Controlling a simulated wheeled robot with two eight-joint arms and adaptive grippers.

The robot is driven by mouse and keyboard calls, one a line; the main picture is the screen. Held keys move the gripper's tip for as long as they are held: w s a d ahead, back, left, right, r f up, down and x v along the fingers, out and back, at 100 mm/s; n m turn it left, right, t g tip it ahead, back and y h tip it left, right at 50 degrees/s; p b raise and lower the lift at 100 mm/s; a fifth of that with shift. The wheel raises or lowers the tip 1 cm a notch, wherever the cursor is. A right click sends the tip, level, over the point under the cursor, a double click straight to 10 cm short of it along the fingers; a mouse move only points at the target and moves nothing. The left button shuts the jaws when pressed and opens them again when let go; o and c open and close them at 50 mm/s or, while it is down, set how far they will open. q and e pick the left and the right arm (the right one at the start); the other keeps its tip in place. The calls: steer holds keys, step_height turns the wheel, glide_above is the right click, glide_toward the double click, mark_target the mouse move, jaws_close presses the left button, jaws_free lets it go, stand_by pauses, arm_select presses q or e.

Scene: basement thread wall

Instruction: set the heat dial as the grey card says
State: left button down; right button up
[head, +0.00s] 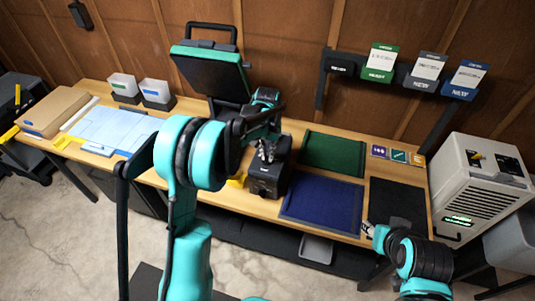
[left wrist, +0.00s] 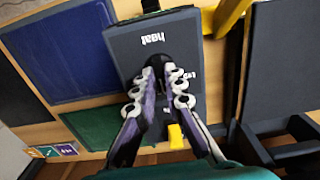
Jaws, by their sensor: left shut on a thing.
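The heat unit (head: 266,186) is a dark grey box on the table, left of the mats; its top, lettered "heat", fills the middle of the left wrist view (left wrist: 128,48). My left gripper (head: 266,152) reaches down onto it. In the left wrist view, its fingers (left wrist: 160,72) are shut on the black heat dial (left wrist: 155,57), which they partly hide. The dial's pointer and setting cannot be read. The grey card (head: 428,66) stands in the wall rack between a green and a blue card; its writing is too small to read. My right gripper (head: 370,230) is by the black mat's front edge.
Green (head: 333,152), blue (head: 322,203) and black (head: 398,204) mats lie to the right. A teal-edged screen (head: 212,72) stands behind. A yellow piece (left wrist: 176,137) sits on the unit near my fingers. A pale heater-like cabinet (head: 478,180) stands at the right.

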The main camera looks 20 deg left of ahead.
mark_target(267, 159)
arm_select(q)
steer(key=c, duration=1.6)
jaws_free()
step_height(267, 159, up, 12)
steer(key=shift+r, duration=0.1)
steer(key=s+t+b, duration=0.3)
steer(key=s+b, duration=0.1)
steer(key=s, duration=0.9)
steer(key=s+f+t+b, duration=0.4)
steer(key=s+f, duration=0.4)
steer(key=s, duration=0.5)
